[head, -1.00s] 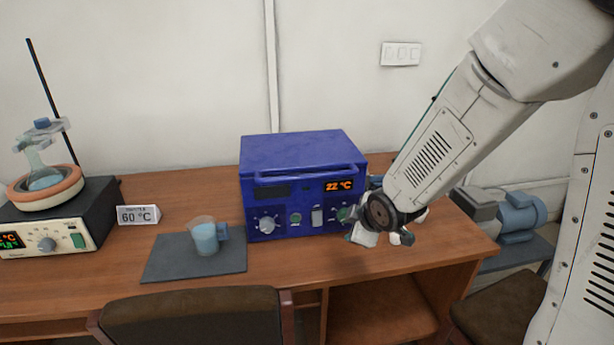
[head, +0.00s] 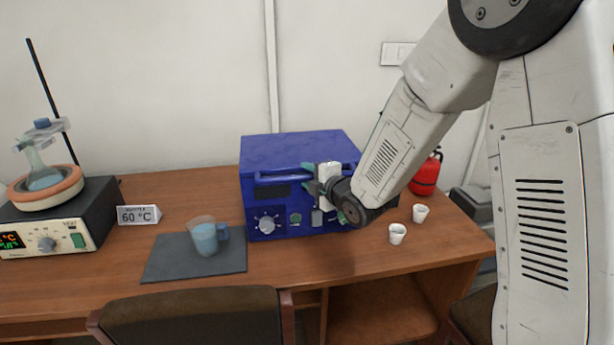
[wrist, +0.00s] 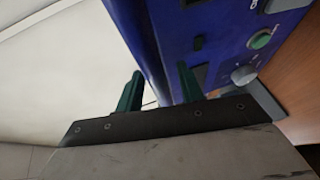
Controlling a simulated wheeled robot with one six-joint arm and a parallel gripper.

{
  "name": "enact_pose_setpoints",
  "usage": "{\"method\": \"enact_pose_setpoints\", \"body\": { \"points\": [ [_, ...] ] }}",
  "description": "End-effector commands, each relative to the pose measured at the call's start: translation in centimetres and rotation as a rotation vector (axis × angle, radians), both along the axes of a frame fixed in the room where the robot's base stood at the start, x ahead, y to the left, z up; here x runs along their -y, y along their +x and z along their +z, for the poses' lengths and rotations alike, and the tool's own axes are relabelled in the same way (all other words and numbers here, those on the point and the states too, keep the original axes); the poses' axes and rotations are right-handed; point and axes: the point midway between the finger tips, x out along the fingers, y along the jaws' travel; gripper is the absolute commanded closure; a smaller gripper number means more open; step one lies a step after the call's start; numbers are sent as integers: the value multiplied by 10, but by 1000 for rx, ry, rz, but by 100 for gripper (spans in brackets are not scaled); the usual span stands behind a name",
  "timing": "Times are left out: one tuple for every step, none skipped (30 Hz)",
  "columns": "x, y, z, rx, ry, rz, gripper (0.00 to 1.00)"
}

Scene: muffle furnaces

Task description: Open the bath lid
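The blue bath (head: 250,215) stands on the wooden bench, with dials and buttons on its front. Its blue lid (head: 300,148) looks shut, with a bar handle (head: 280,178) along the upper front edge. My gripper (head: 309,178) is at the right part of this handle, its green fingers pointing left. In the wrist view the two fingers (wrist: 159,72) stand apart, with the bath's blue edge (wrist: 140,35) running between or just beyond them. I cannot tell whether they touch the handle.
A blue beaker (head: 205,238) stands on a dark mat (head: 170,265) left of the bath. A 60 °C sign (head: 139,215) and a heater with a flask (head: 70,235) are farther left. A chair (head: 195,318) is in front.

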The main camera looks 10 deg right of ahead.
Motion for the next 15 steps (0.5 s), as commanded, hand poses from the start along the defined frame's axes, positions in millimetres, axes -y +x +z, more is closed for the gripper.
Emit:
{"method": "enact_pose_setpoints", "body": {
  "points": [
    [-2, 4, -1, -1, 0, 0, 62],
    [-3, 7, -2, -1, 0, 0, 62],
    [-4, 9, -2, -1, 1, 0, 62],
    [-4, 10, -3, -1, 1, 0, 62],
    [-5, 11, -3, -2, 0, -1, 62],
    [-5, 11, -3, -2, 0, -1, 62],
    [-5, 11, -3, -2, 0, -1, 62],
    [-5, 12, -3, -2, 0, -1, 62],
    [-5, 11, -3, -1, 0, -1, 62],
    [-5, 11, -3, -2, 0, -1, 62],
    [-5, 11, -3, -1, 0, -1, 62],
    [-5, 11, -3, -1, 0, -1, 62],
    [-5, 11, -3, -1, 0, -1, 68],
    [-5, 11, -3, -1, 0, -1, 76],
    [-5, 11, -3, -2, 0, -1, 87]
  ]
}}
